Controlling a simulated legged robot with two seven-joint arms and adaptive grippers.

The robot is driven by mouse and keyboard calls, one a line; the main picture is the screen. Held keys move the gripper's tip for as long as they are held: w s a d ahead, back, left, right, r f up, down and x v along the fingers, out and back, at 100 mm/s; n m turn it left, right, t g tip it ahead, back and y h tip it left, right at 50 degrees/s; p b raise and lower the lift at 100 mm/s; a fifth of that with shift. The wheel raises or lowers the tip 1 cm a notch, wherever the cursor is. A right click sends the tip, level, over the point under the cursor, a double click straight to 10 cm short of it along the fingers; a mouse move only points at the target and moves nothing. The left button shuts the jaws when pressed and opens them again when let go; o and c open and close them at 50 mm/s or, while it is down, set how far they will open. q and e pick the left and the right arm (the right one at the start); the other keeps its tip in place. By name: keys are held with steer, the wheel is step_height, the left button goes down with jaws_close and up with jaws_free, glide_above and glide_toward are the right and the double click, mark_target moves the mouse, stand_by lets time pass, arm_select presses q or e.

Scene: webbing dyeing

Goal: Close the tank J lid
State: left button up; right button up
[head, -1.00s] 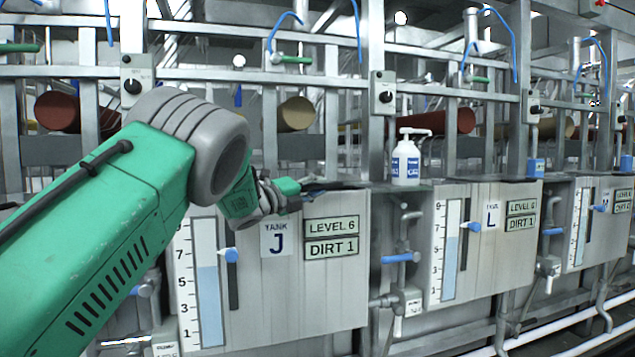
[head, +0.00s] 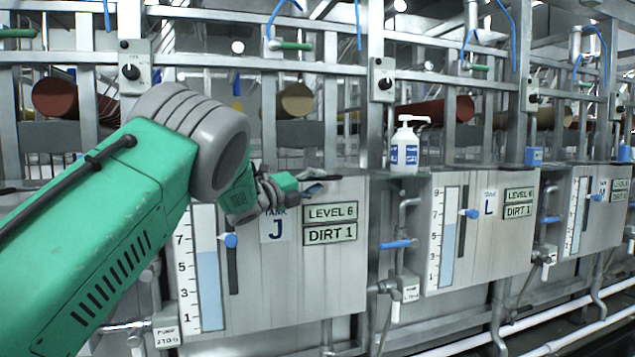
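Tank J (head: 275,290) is a pale metal tank with a "TANK J" label (head: 277,231), a level gauge and LEVEL 6 and DIRT 1 plates. Its top edge runs just behind my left gripper (head: 318,181). The lid cannot be made out clearly, as my arm and gripper cover much of the top edge. My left gripper is at the upper front of the tank, over the top of the label. Its dark fingers point right; I cannot tell whether they are open or touching anything. My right gripper is out of view.
A white pump bottle (head: 405,146) stands on the ledge right of tank J. Tank L (head: 480,245) is farther right. Metal posts and a control box (head: 382,80) rise behind. A blue-handled valve (head: 397,244) sits between the tanks.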

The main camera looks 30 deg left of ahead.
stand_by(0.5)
arm_select(q)
steer(key=v, duration=1.2)
steer(key=shift+w+f, duration=0.1)
